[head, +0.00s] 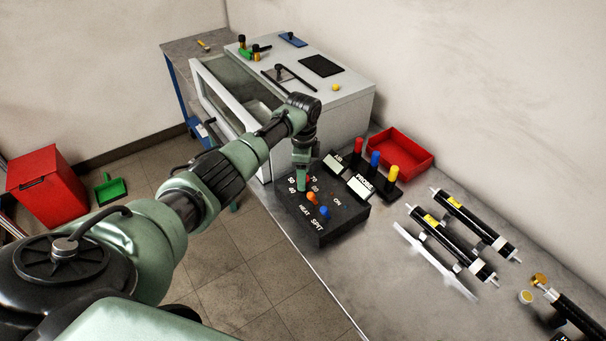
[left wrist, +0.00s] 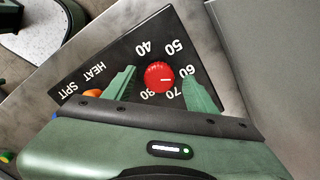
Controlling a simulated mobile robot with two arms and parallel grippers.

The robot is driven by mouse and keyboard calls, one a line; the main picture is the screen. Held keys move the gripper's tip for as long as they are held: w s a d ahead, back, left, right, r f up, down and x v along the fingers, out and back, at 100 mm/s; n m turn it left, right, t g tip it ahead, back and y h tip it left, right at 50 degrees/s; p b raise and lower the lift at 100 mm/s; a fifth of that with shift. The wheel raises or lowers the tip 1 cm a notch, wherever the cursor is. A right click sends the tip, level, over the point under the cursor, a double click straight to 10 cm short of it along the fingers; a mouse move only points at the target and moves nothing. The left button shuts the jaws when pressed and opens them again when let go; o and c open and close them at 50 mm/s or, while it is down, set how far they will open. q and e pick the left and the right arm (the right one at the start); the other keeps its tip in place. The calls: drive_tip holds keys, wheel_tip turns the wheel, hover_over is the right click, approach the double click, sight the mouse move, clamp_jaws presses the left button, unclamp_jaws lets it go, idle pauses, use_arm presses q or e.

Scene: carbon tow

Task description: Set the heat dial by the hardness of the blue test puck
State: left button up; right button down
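The red heat dial (left wrist: 158,76) sits on a black control box (head: 318,226) among white numbers from 40 to 80. Its pale mark appears to point towards 60. My left gripper (left wrist: 159,77) is open, with one finger on each side of the dial and visible gaps to it. In the head view the left gripper (head: 302,182) points down over the box and partly hides the dial. I cannot pick out a blue test puck for certain. My right gripper is not in view.
An orange knob (head: 312,198) and a blue knob (head: 325,212) stand beside the dial. Red, blue and yellow pegs (head: 375,160) and a red tray (head: 400,152) are behind the box. Black cylinders (head: 448,238) lie to the right. A grey-white cabinet (head: 345,98) stands at the back.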

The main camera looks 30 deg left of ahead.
use_arm(q)
wheel_tip(320, 180, up, 8)
drive_tip(key=shift+f+b, duration=0.15)
drive_tip(key=shift+b, duration=0.5)
idle(0.4)
